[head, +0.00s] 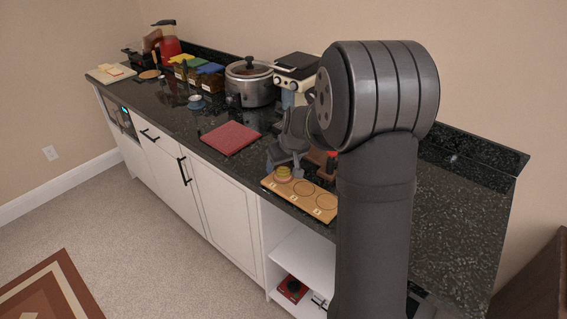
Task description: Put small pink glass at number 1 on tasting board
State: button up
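The wooden tasting board (297,206) lies near the counter's front edge, with a row of circles and small labels along its front. A small round yellowish thing with a pinkish base (283,174) stands on the leftmost circle; it may be the small pink glass, but it is too small to tell. The middle and right circles look empty. My gripper (284,163) points down just above and behind this thing, at the board's left end. Its fingers look spread apart, with nothing visibly held between them. My arm hides the board's right end and the counter behind it.
A red cutting board (231,138) lies left of the tasting board. A small blue-white cup (196,102) sits farther left. A red-brown item (329,168) is partly hidden by my arm.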

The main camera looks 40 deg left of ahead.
jog(key=v, duration=1.2)
jog(key=shift+r, duration=0.15)
jog(key=x, duration=1.2)
jog(key=shift+f, duration=0.35)
notch_tip(320, 180, up, 3)
jog(key=shift+f, duration=0.1)
jog(key=shift+r, duration=0.6)
jog(key=shift+f, duration=0.15)
